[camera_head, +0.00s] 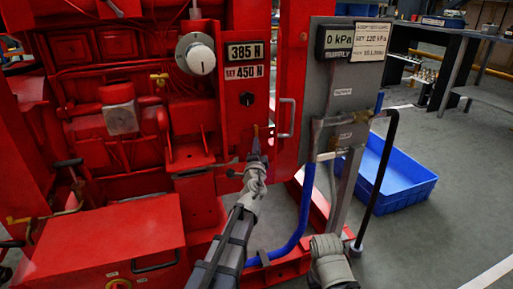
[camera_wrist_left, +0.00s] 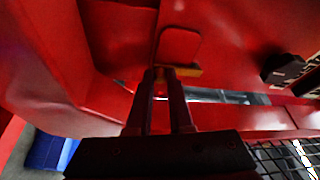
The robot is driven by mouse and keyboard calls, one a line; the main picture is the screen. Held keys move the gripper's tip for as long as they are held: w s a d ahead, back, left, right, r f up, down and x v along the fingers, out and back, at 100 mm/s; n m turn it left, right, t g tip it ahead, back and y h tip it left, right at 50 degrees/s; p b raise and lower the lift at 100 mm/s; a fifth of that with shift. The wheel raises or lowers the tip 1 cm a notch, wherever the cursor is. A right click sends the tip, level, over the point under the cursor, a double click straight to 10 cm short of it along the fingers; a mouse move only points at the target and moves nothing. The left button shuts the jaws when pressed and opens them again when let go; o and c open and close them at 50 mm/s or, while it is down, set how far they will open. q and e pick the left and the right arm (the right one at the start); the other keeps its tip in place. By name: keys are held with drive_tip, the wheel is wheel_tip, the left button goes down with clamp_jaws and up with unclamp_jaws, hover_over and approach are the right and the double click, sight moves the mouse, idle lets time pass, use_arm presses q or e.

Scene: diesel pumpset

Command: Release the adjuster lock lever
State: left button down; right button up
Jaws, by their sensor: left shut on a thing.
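My left gripper (camera_head: 256,150) reaches up to the lower part of the red control panel, below a black knob (camera_head: 247,99). In the left wrist view its two dark fingers (camera_wrist_left: 161,82) are close together, shut on a small red and yellow piece (camera_wrist_left: 188,71) at their tips. This appears to be the adjuster lock lever; the fingers hide most of it, and its angle cannot be told. My right gripper is not in view; only a grey part of my right arm shows at the bottom.
The panel carries a 385 N display (camera_head: 245,51) above a SET 450 N label. A grey handle (camera_head: 287,118) stands just right of the gripper. A grey supply box (camera_head: 345,90), blue hose (camera_head: 300,222) and blue crate (camera_head: 405,190) are to the right. Open floor lies beyond.

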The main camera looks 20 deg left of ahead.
use_arm(q)
drive_tip(key=c, duration=0.8)
unclamp_jaws()
drive_tip(key=v, duration=0.7)
drive_tip(key=shift+s+d+b, duration=0.15)
drive_tip(key=shift+s+b, duration=0.2)
drive_tip(key=shift+b, duration=0.05)
